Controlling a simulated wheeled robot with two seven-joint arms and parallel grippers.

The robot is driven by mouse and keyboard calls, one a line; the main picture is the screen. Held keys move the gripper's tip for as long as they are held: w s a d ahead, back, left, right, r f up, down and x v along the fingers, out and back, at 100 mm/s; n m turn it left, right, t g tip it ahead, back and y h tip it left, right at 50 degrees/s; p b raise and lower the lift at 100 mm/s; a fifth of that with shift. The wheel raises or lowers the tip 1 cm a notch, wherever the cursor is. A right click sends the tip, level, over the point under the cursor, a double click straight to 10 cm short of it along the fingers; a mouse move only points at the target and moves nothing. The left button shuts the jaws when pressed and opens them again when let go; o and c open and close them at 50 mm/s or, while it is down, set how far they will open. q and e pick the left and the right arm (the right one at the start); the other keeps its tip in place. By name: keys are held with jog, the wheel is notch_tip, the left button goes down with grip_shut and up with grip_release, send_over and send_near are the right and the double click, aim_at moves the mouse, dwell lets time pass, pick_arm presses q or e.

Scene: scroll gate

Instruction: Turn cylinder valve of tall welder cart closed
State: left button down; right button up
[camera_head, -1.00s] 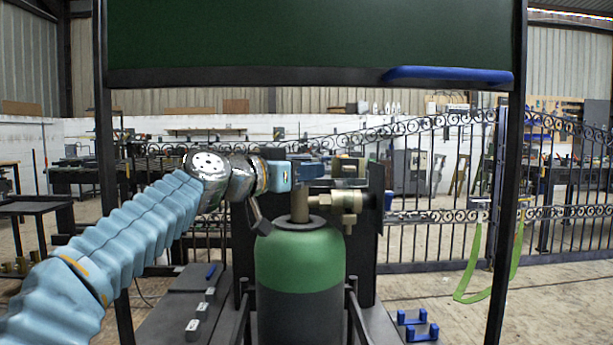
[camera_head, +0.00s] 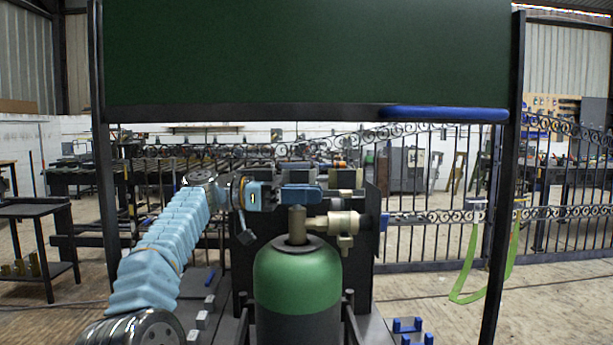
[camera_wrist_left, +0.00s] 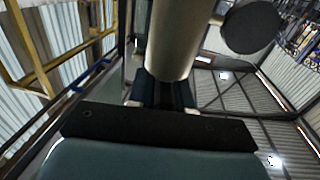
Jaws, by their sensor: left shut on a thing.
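The gas cylinder (camera_head: 298,280) stands upright in the middle of the head view, with a green shoulder and a dark body. In the left wrist view, a pale cylindrical stem (camera_wrist_left: 173,40) stands at the fingers (camera_wrist_left: 163,95). My right gripper is out of view.
The cart's black posts and dark green panel (camera_head: 305,52) frame the cylinder, with a blue bar (camera_head: 443,113) at the panel's lower right. A dark back plate (camera_head: 360,270) stands behind the valve. Blue clips (camera_head: 408,326) lie low right.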

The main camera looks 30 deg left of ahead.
pick_arm(q)
jog(key=shift+s+m+g+h+p, duration=0.1)
jog(key=shift+m+g+h+p, duration=0.4)
jog(key=shift+m+g+p, duration=0.7)
jog(key=shift+g, duration=0.3)
jog(key=c, duration=1.1)
grip_release()
jog(key=shift+n, duration=0.3)
